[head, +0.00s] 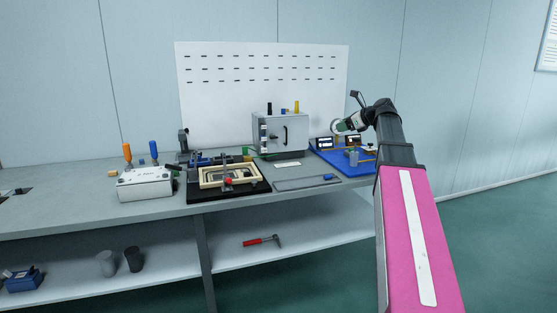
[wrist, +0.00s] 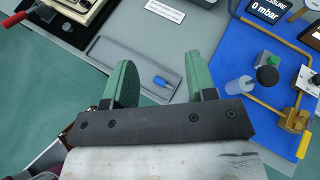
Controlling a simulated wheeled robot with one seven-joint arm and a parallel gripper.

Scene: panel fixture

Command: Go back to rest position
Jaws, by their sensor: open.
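My gripper (wrist: 158,88) shows in the wrist view with its two green fingers apart and nothing between them. Past the fingertips, lower in the scene, lie the grey tray (wrist: 130,50) and a small blue piece (wrist: 160,82) in it. In the head view my arm reaches up from the lower right, and its end is by the right part of the bench, over or near the blue mat (head: 345,160).
On the bench (head: 215,207) stand a grey cabinet (head: 281,133), a framed fixture (head: 228,178) with a red handle, and a white box (head: 145,184) with orange and blue handles. The blue mat carries a gauge display (wrist: 268,9) and a yellow pipe (wrist: 292,118). A red hammer (head: 262,241) lies on the lower shelf.

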